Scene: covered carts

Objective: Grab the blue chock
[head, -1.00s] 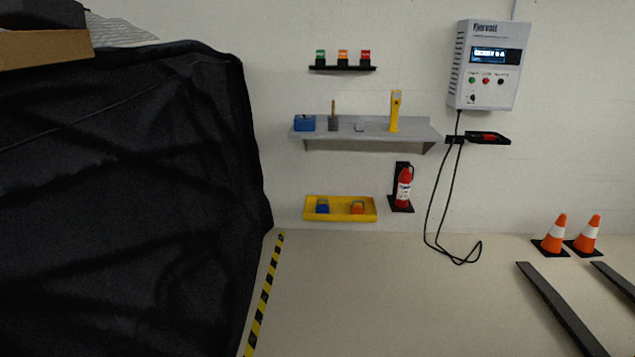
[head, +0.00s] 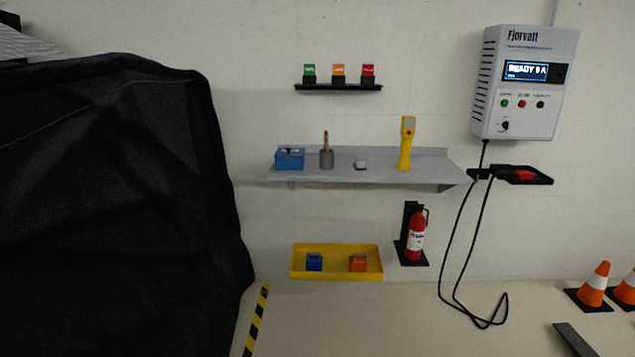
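A small blue chock (head: 314,262) sits in the left half of a shallow yellow tray (head: 336,275) low against the back wall. An orange chock (head: 358,263) sits to its right in the same tray, with a gap between them. The blue chock seems to have a handle-like top, but it is small in the picture. My gripper does not show in the head view.
A cart under a black cover (head: 110,210) fills the left side, with striped floor tape (head: 257,320) beside it. A grey shelf (head: 385,174) juts out above the tray. A fire extinguisher (head: 416,235), a hanging cable (head: 447,275) and cones (head: 596,285) stand right. Floor before the tray is clear.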

